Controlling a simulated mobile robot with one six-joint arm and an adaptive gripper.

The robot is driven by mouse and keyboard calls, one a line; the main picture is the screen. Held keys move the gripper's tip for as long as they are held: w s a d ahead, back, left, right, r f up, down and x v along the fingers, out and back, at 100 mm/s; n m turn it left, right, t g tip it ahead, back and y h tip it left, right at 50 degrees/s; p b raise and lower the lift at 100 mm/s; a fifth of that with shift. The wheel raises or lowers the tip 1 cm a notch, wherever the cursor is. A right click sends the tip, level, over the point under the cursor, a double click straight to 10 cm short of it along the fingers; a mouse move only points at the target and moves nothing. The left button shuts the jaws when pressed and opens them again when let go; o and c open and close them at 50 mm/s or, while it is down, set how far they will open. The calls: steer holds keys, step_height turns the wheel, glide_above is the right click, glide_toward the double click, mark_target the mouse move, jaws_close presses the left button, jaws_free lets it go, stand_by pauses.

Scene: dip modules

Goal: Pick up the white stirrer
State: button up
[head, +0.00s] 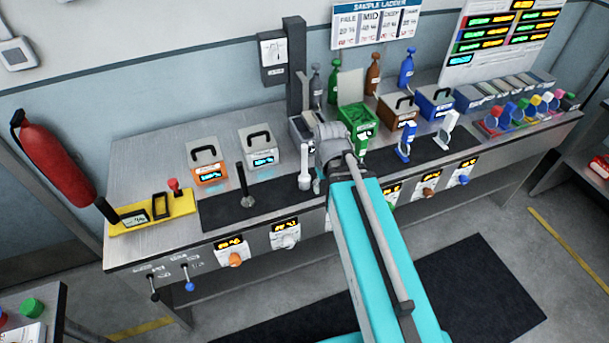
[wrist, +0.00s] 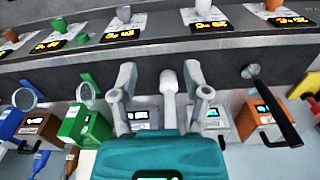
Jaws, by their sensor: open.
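The white stirrer (head: 305,168) stands upright on the dark mat (head: 220,210) near the middle of the bench. In the wrist view the white stirrer (wrist: 169,84) lies between the two grey fingers of my gripper (wrist: 159,72). The fingers are spread, with a gap visible on either side of it. Its lower part in that picture is hidden behind my gripper's body. In the head view my gripper (head: 317,183) is mostly hidden behind my teal arm, close to the right of the stirrer.
A black-handled stirrer (head: 243,180) stands to the left on the mat. Behind are an orange-fronted container (head: 208,165), a white container (head: 260,150) and a green bin (head: 357,120). Blue (head: 405,142) and white (head: 447,130) tools stand to the right. Knobs line the bench front.

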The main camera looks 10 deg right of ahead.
mark_target(305, 152)
steer(key=w+a+r+n+p, duration=0.1)
steer(key=w+r+n+p, duration=0.2)
steer(key=w+r+n, duration=0.1)
steer(key=w+a+r+n+p, duration=0.1)
steer(key=w+r+n+p, duration=0.3)
steer(key=w+n, duration=0.2)
steer(key=w+a+r+n+p, duration=0.1)
steer(key=w+r+n+p, duration=0.3)
steer(key=w+n, duration=0.1)
steer(key=shift+w+r+n+p, duration=0.3)
steer(key=shift+n+p, duration=0.1)
steer(key=shift+n, duration=0.3)
steer(key=shift+f, duration=0.2)
step_height(305, 152, down, 8)
steer(key=b, duration=0.8)
steer(key=shift+f+b, duration=0.2)
steer(key=shift+b, duration=0.15)
steer(key=shift+f, duration=0.1)
steer(key=shift+a+f+b, duration=0.1)
steer(key=shift+f+b, duration=2.4)
steer(key=shift+b, duration=0.1)
jaws_close()
